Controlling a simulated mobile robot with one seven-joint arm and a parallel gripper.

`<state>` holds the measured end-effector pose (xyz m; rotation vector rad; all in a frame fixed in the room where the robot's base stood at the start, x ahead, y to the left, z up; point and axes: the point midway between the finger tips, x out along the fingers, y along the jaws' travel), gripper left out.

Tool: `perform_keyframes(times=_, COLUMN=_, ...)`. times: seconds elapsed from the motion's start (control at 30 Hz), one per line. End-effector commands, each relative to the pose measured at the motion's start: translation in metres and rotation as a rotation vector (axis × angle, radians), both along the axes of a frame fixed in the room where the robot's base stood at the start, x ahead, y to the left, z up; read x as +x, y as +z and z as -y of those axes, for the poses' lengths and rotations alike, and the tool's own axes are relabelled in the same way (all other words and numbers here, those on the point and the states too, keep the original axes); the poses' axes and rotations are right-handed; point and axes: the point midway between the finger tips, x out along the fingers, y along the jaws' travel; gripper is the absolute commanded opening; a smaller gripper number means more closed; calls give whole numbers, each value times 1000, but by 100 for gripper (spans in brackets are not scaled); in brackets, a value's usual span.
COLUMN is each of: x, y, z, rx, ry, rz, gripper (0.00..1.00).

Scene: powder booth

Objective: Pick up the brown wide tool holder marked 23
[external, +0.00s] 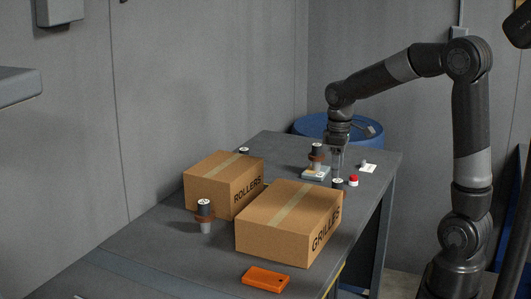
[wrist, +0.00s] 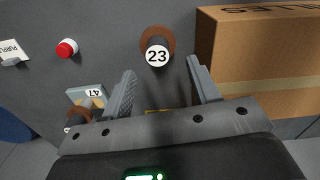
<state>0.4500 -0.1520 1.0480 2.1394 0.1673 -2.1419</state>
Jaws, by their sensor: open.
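The brown wide tool holder marked 23 (wrist: 157,36) stands upright on the grey table in the wrist view, with a brown flange and a white number disc on its dark top. In the external view its dark top (external: 338,183) shows behind the GRILLES box, which hides its lower part. My gripper (wrist: 161,68) is open and empty. In the wrist view its fingers point toward the holder, one on each side of its line, apart from it. In the external view my gripper (external: 337,163) is low over the table, close to the holder.
The GRILLES box (external: 280,222) stands close beside the holder; the ROLLERS box (external: 215,188) is behind it. A holder marked 47 (wrist: 93,93) is on a pale block. A red-capped item (wrist: 67,47) and a paper label (wrist: 12,50) lie nearby.

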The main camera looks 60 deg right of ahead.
Motion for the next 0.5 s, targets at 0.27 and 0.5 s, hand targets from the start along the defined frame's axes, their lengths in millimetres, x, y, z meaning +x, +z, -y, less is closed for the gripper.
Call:
perform_keyframes(times=0.27, x=-2, y=-26, z=2, rx=1, ry=-1, rz=-2, gripper=55)
perform_keyframes(times=0.5, x=-2, y=-58, z=3, rx=0, ry=-1, rz=-1, gripper=55)
